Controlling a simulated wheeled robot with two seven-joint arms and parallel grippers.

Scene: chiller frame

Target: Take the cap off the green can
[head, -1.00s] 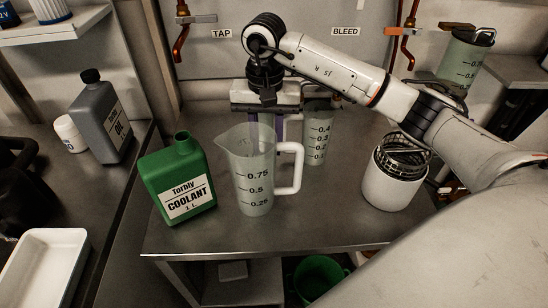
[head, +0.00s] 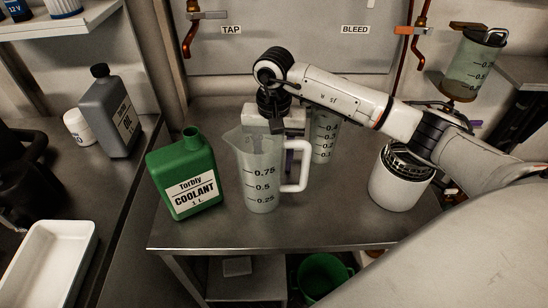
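The green can (head: 177,165), labelled "Torbly COOLANT", stands upright at the left of the metal table. Its neck (head: 192,137) looks open at the top, and I see no cap on it. My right gripper (head: 272,150) reaches in from the right and points down at the far side of the clear measuring jug (head: 262,195), to the right of the can and apart from it. The jug hides most of its fingers; a bit of purple finger shows by the jug handle. I cannot tell how far apart the fingers are. My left gripper is out of view.
A second clear measuring vessel (head: 324,145) stands behind the jug. A white container with a wire basket (head: 400,185) is at the right under my arm. A grey oil bottle (head: 115,118) and a white tray (head: 45,265) are on the left counter. The table front (head: 225,238) is clear.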

